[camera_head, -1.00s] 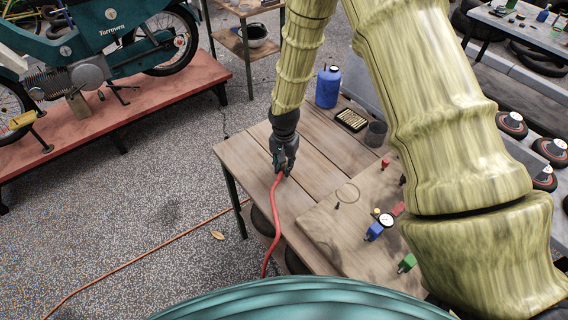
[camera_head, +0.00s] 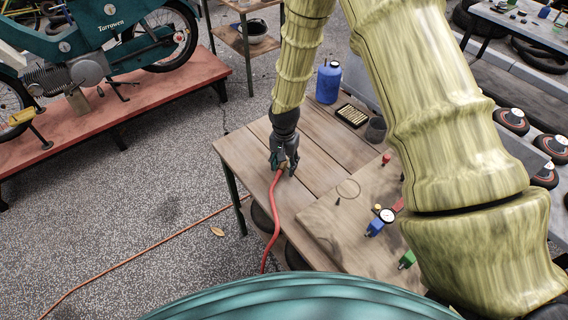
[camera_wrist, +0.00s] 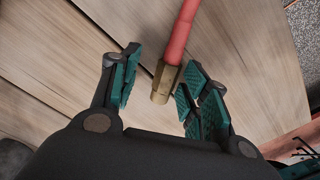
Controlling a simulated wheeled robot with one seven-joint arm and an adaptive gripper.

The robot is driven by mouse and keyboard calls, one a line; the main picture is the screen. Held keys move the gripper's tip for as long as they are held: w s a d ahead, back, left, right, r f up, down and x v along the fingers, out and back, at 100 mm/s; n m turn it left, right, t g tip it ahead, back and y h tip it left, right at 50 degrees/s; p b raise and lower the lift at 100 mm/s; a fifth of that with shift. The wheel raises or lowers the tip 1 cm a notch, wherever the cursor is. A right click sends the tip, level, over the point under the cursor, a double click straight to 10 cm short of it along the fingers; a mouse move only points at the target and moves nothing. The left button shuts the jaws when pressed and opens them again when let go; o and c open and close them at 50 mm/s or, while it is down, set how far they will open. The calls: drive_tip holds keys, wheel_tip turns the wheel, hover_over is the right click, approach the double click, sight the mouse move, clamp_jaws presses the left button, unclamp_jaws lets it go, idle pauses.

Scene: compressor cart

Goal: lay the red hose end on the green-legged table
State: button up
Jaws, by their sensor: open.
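The red hose (camera_head: 272,225) runs up over the near edge of the green-legged wooden table (camera_head: 245,155). In the wrist view its red length (camera_wrist: 180,35) ends in a brass fitting (camera_wrist: 165,84). The fitting lies over the planks, between the teal finger pads of my gripper (camera_wrist: 160,88). In the head view my gripper (camera_head: 284,168) points down at the tabletop around the hose end. A green table leg (camera_head: 233,190) shows at the left.
A blue canister (camera_head: 328,83), a yellow-topped tray (camera_head: 351,115) and a dark cup (camera_head: 376,130) stand toward the back. A board with a gauge (camera_head: 388,215) and a blue fitting (camera_head: 374,228) is at right. Left-hand planks are clear.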

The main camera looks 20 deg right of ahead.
wheel_tip(320, 180, up, 12)
idle(0.6)
idle(1.0)
